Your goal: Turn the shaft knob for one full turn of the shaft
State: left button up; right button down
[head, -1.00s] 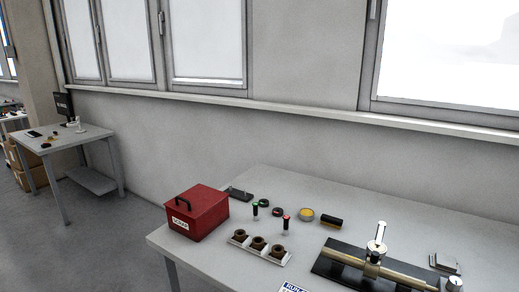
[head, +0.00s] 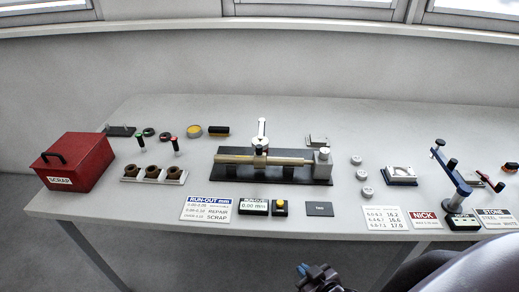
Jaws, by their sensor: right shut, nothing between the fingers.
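The brass-coloured shaft (head: 285,161) lies level on a black base plate (head: 226,178) in the middle of the bench. A dial gauge (head: 261,139) stands upright over its middle. My right gripper (head: 316,271) is at the bottom edge, in front of the bench, shut and empty, well apart from the shaft. My left gripper is not in view.
A run-out display (head: 254,207) reading 0.00 mm and a yellow button (head: 281,208) sit in front of the shaft. A red scrap box (head: 75,162) stands at left. A blue stand (head: 455,180) rises at right. Small grey discs (head: 362,175) lie right of the shaft.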

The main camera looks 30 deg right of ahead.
aim_at(323, 154)
jog(key=z, duration=1.4)
